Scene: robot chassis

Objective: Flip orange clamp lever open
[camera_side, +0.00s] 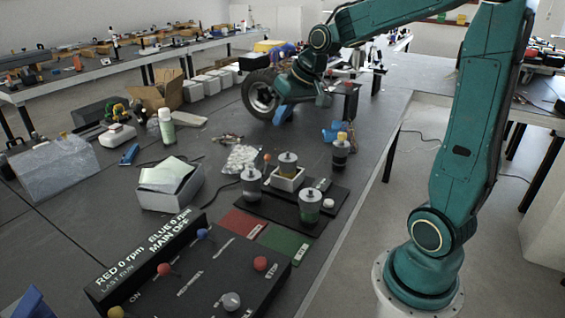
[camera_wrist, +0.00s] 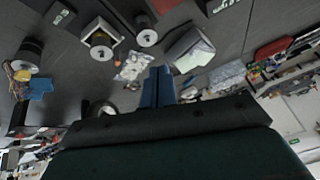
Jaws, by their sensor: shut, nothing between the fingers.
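My gripper (camera_side: 283,113) is at the far side of the table in the side view, beside the black wheel (camera_side: 261,95). Its blue fingers (camera_wrist: 157,72) are together and empty in the wrist view. A small orange knob (camera_side: 267,158) stands by a canister in a white square holder (camera_side: 287,179), well in front of my gripper. It may be the clamp lever, but it is too small to tell. The holder also shows in the wrist view (camera_wrist: 101,37), apart from the fingers. Whether the lever is open or closed cannot be made out.
Metal-topped canisters (camera_side: 251,187) (camera_side: 310,203) stand near the holder. A clear bag of pale pieces (camera_side: 240,159) and an open white box (camera_side: 170,184) lie left of them. A black control panel (camera_side: 190,268) with coloured knobs fills the front. A blue object with a canister (camera_side: 340,150) stands right.

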